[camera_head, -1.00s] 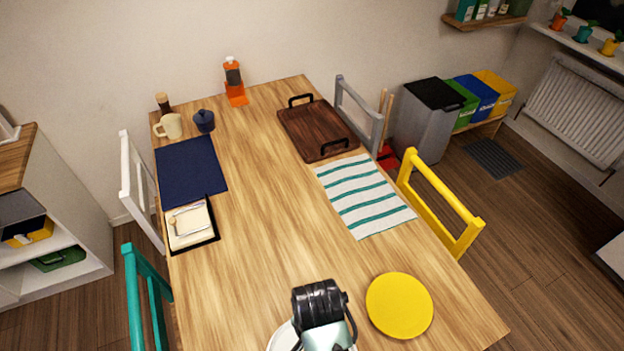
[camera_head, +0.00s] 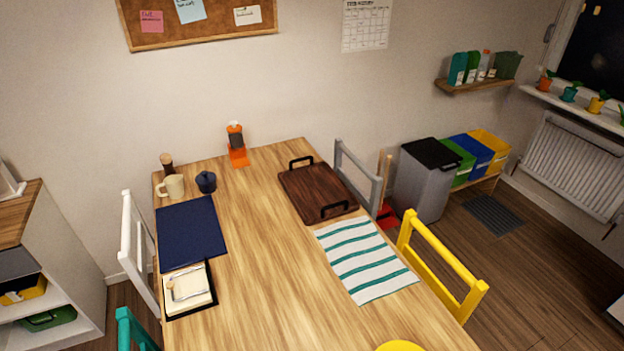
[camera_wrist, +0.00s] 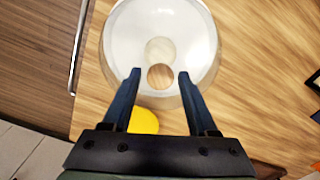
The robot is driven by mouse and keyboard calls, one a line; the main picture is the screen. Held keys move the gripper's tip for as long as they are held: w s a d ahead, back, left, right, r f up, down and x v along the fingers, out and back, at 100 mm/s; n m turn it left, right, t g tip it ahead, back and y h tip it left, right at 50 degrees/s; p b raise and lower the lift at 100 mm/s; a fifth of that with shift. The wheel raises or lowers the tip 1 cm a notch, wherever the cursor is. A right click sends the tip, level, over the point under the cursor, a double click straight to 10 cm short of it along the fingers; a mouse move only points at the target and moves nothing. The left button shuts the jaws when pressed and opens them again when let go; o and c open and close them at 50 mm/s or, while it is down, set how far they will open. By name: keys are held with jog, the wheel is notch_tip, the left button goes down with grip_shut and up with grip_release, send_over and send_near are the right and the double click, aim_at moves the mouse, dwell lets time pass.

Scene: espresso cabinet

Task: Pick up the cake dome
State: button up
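The cake dome (camera_wrist: 120,35) shows in the wrist view as a pale, see-through round cover, seen from above on the wooden table. A small round brown knob (camera_wrist: 160,77) is near its middle, with a paler disc shape just above it in the picture. My gripper (camera_wrist: 160,76) is open, with one finger on each side of the knob and a gap showing on both sides. How far above the dome the fingertips are, I cannot tell. Neither the dome nor my gripper shows in the head view.
A yellow round plate (camera_wrist: 144,121) is close beside the dome; its edge shows in the head view (camera_head: 400,346). The striped cloth (camera_head: 365,262), brown tray (camera_head: 312,190) and navy mat (camera_head: 190,232) lie farther along the table. A yellow chair (camera_head: 440,265) stands at the right.

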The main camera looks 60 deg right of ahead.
grip_shut()
dwell(1.1)
